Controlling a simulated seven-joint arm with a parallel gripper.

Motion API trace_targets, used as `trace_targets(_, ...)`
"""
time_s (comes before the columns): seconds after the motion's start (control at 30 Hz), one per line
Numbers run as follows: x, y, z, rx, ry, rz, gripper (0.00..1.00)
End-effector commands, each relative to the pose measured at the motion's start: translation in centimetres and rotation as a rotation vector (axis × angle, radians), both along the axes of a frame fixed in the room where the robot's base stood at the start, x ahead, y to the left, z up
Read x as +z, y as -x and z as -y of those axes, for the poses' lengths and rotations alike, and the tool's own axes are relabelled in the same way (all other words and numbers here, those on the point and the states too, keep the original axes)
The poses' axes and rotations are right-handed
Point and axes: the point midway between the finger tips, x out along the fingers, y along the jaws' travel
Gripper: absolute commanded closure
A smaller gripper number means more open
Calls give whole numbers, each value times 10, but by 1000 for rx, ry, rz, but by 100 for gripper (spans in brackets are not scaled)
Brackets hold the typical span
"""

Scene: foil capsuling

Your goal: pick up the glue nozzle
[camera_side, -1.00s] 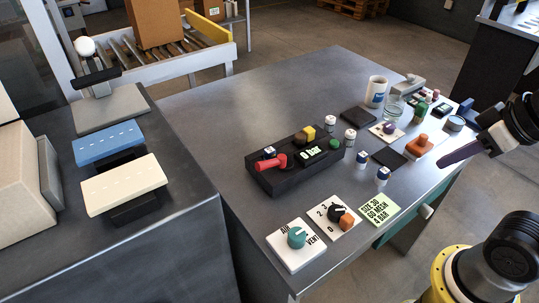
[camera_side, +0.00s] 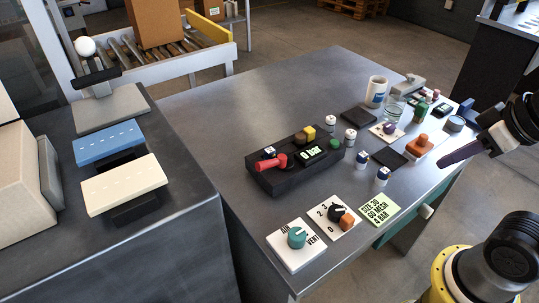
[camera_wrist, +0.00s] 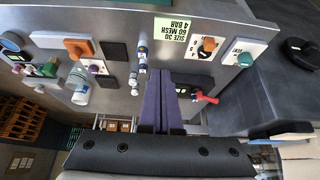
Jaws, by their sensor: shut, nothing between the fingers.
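I cannot pick out a glue nozzle for sure in either view. Several small parts stand at the table's far right end, among them a green piece (camera_side: 420,108) and a small dark red piece (camera_side: 435,94), too small to identify. My gripper (camera_side: 441,161) has purple fingers and hangs at the table's right edge, apart from the objects. In the wrist view my gripper (camera_wrist: 160,74) has its two fingers together, with nothing between them.
A black console (camera_side: 290,180) with a red handle (camera_side: 270,163) and a display sits mid-table. Switch plates (camera_side: 290,257) and a yellow-green note (camera_side: 381,208) lie in front. A white cup (camera_side: 376,92), a glass (camera_side: 395,107) and an orange knob (camera_side: 420,140) stand near the right. The table's back left is clear.

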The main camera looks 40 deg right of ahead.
Motion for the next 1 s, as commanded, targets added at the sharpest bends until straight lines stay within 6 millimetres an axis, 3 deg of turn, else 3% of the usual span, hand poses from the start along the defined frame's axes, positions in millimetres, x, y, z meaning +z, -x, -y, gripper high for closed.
trace_targets(0.07, 0, 0, 0, 0, 0, 0, 96)
trace_targets(0.33, 0, 0, 0, 0, 0, 0, 48)
trace_targets(0.77, -2, 4, 0, 73, 38, -22, 48)
trace_targets(0.87, 19, 0, 0, 175, 93, -11, 48)
trace_targets(1.0, 57, -21, -2, 335, 169, -22, 48)
